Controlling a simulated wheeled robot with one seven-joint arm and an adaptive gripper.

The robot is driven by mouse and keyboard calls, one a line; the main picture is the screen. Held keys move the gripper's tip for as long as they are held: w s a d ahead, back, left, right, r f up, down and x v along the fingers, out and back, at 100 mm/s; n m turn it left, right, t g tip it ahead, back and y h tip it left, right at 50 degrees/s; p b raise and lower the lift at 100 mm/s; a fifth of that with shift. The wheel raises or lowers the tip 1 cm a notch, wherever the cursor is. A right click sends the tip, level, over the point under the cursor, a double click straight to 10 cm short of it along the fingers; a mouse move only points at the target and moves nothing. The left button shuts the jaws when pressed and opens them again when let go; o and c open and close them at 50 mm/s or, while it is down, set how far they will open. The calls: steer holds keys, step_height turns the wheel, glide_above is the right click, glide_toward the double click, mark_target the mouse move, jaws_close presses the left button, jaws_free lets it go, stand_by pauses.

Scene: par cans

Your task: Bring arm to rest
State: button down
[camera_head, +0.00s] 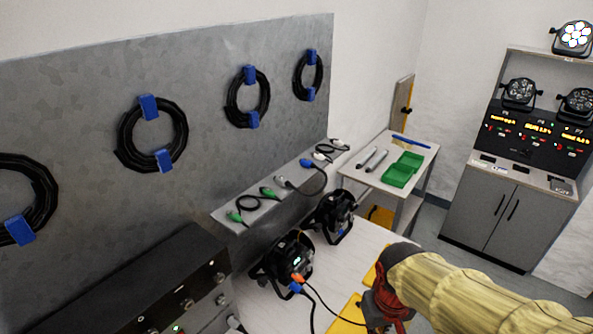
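My arm, in a pale yellow sleeve, reaches in from the lower right. At its end is my gripper (384,308), red and dark, low over the work table (372,245). Its fingers are turned away and partly hidden, so I cannot see whether they are open or shut or hold anything. A black cable (330,306) runs from the nearer can toward my gripper.
A grey wall panel (205,95) holds coiled black cables in blue clips. A narrow shelf (295,185) below bears short leads. A side table (420,152) carries a green tray (403,169). A cabinet (507,220) with par cans stands right. Yellow pads (347,318) lie near my gripper.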

steer(key=s+d+r+m+t+b, duration=0.1)
steer(key=s+t+b, duration=0.3)
steer(key=b, duration=0.6)
steer(key=shift+s+d+m, duration=0.25)
steer(key=shift+s+m, duration=0.05)
steer(key=shift+s, duration=0.55)
